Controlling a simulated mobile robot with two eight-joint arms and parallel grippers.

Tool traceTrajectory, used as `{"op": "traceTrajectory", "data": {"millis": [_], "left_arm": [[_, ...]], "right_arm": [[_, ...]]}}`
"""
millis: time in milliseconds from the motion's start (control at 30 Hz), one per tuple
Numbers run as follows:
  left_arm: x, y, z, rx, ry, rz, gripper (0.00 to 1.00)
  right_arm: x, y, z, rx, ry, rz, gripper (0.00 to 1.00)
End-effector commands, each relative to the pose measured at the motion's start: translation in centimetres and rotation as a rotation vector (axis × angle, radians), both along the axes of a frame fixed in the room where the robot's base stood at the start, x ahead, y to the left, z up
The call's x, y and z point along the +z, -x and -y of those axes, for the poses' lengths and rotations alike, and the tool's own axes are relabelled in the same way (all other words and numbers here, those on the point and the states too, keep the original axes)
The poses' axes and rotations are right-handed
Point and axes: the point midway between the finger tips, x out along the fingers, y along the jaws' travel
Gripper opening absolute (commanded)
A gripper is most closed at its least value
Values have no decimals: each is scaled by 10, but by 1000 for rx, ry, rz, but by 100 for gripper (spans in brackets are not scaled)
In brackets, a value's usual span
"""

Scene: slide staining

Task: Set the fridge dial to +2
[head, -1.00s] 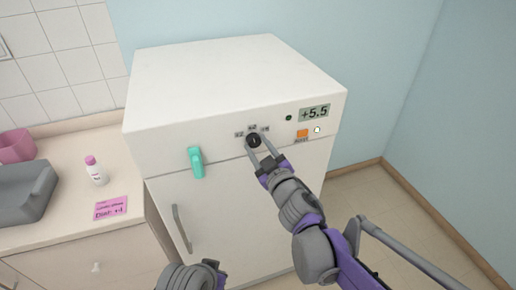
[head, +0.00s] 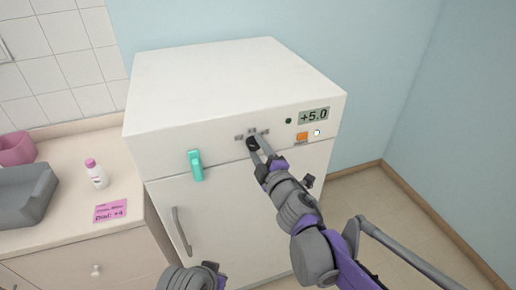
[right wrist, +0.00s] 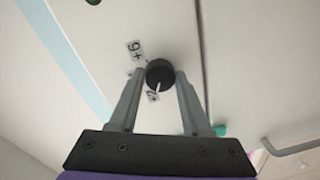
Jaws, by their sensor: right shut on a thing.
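The black fridge dial (head: 252,144) is on the front panel of the white fridge (head: 230,80), below small grey number labels. My right gripper (head: 257,148) is shut on the dial, one finger on each side. The right wrist view also shows the dial (right wrist: 159,73) between the fingertips (right wrist: 160,82). Its white pointer line points down toward a partly hidden label (right wrist: 153,97) that I cannot read surely; a "+6" label (right wrist: 136,50) is at its upper left. The display (head: 314,115) reads +5.0. My left gripper (head: 212,268) is partly in view at the bottom edge.
An orange button (head: 302,136) is right of the dial. A teal handle (head: 196,165) sticks out to its left. A pink note (head: 110,210) reading "Dial: +4" and a white bottle (head: 96,174) are on the counter. The floor at right is clear.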

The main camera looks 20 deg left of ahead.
Motion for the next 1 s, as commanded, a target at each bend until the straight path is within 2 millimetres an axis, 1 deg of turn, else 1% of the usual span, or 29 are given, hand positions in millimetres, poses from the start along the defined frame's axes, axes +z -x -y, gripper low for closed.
{"op": "traceTrajectory", "data": {"millis": [200,600,633,700,800,1000], "left_arm": [[1,0,0,0,0,1,0],[2,-1,0,0,0,1,0],[1,0,0,0,0,1,0],[1,0,0,0,0,1,0],[1,0,0,0,0,1,0],[2,-1,0,0,0,1,0]], "right_arm": [[0,0,0,-1,35,22,0],[0,0,0,-1,40,26,0],[0,0,0,-1,40,26,49],[0,0,0,-1,40,26,62],[0,0,0,-1,39,25,78],[0,0,0,0,38,25,78]]}}
